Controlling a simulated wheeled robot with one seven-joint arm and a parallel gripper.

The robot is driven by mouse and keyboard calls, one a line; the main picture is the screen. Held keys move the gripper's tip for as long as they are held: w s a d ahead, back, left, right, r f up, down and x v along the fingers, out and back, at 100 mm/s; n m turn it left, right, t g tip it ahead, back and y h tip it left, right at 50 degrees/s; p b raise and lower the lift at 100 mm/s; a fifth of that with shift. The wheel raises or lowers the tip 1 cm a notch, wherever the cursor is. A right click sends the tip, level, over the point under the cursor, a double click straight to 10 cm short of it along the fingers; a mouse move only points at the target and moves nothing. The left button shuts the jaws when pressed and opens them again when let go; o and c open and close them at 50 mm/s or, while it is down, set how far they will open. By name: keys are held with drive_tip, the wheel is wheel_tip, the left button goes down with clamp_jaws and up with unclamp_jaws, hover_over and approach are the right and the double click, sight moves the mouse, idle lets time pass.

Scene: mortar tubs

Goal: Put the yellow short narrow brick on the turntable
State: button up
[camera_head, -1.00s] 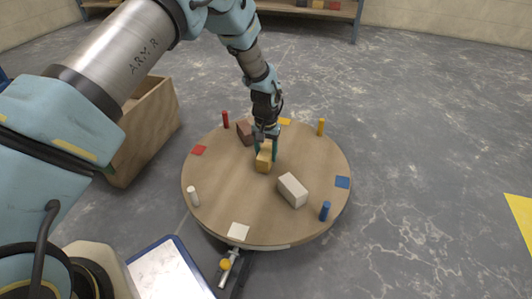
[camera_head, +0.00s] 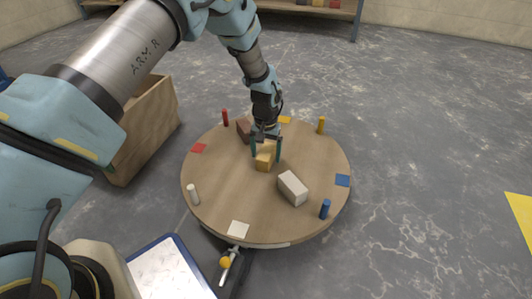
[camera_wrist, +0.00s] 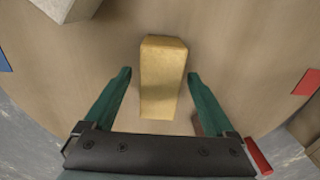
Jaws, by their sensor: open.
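The yellow brick (camera_head: 264,161) rests on the round wooden turntable (camera_head: 225,205), near its middle. In the wrist view the yellow brick (camera_wrist: 163,78) lies between the two green fingers, with a gap on each side. My gripper (camera_head: 266,151) is open around the brick, with its fingers close to the turntable top. In the wrist view my gripper (camera_wrist: 160,80) shows its fingers spread and touching nothing. The brick's far end in the head view is partly hidden by my gripper.
A white brick (camera_head: 293,188) and a reddish-brown brick (camera_head: 243,130) also lie on the turntable. Red (camera_head: 225,118), yellow (camera_head: 321,125), blue (camera_head: 325,209) and white (camera_head: 193,194) pegs stand near its rim. A wooden crate (camera_head: 145,130) stands left on the floor.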

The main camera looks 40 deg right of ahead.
wheel_tip(320, 180, up, 11)
drive_tip(key=p, duration=0.4)
drive_tip(key=w+a+r+n+p, duration=0.1)
drive_tip(key=w+a+r+n, duration=0.1)
drive_tip(key=w+a+r, duration=0.5)
drive_tip(key=w+a+r+n+p, duration=0.1)
drive_tip(key=a+r, duration=0.3)
drive_tip(key=a, duration=0.6)
drive_tip(key=w+a+r+n+p, duration=0.1)
drive_tip(key=w+a+r+n, duration=0.1)
drive_tip(key=w+a+r, duration=0.55)
drive_tip(key=s+a+r+n+t+p, duration=0.15)
drive_tip(key=s+a, duration=0.25)
drive_tip(key=a, duration=0.4)
drive_tip(key=s+a+r+n, duration=0.2)
drive_tip(key=s+a+r, duration=0.15)
drive_tip(key=a, duration=0.55)
drive_tip(key=s+a+r+n, duration=0.2)
drive_tip(key=s+a, duration=0.2)
drive_tip(key=a, duration=0.4)
wheel_tip(320, 180, up, 38)
drive_tip(key=p, duration=3.8)
drive_tip(key=shift+d, duration=0.2)
